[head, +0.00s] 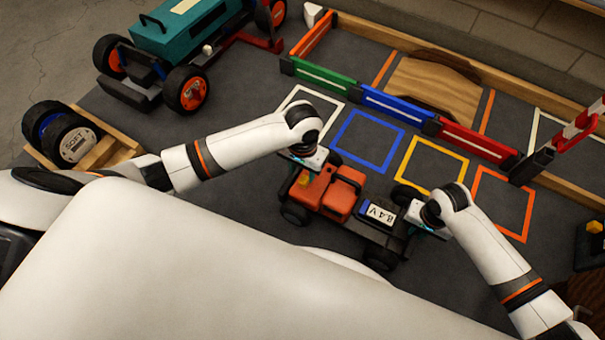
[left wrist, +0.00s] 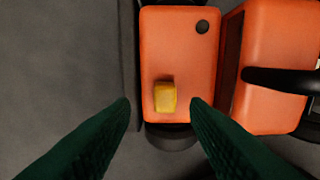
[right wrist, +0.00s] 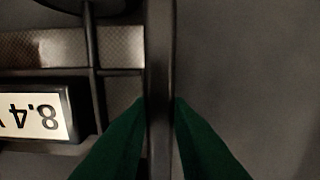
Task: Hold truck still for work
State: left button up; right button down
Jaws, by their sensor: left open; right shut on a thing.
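The orange truck (head: 335,192) stands on the dark mat in front of me, with black wheels and an "8.4V" battery (head: 377,216) at its right end. My left gripper (head: 302,163) is over the truck's left end. In the left wrist view its open fingers (left wrist: 160,108) lie on either side of the orange hood (left wrist: 180,60) with a yellow block (left wrist: 165,97) on it. My right gripper (head: 412,215) is at the truck's right end. In the right wrist view its fingers (right wrist: 160,105) are shut on a dark bar (right wrist: 160,50) beside the battery (right wrist: 35,115).
A teal truck (head: 180,30) with orange wheels stands at the back left. Loose wheels (head: 72,139) sit in a wooden tray (head: 115,153) at left. Colored outlined squares, such as the blue one (head: 365,142), lie behind the truck. A green, blue and red barrier (head: 400,108) stands beyond them.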

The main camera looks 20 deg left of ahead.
aim_at(303, 178)
pick_arm(q)
notch_tip(303, 178, up, 8)
jog(key=shift+r, duration=0.15)
dwell(0.3)
pick_arm(e)
jog(key=c, duration=1.3)
grip_release()
jog(key=shift+o, duration=0.2)
notch_tip(303, 178, up, 12)
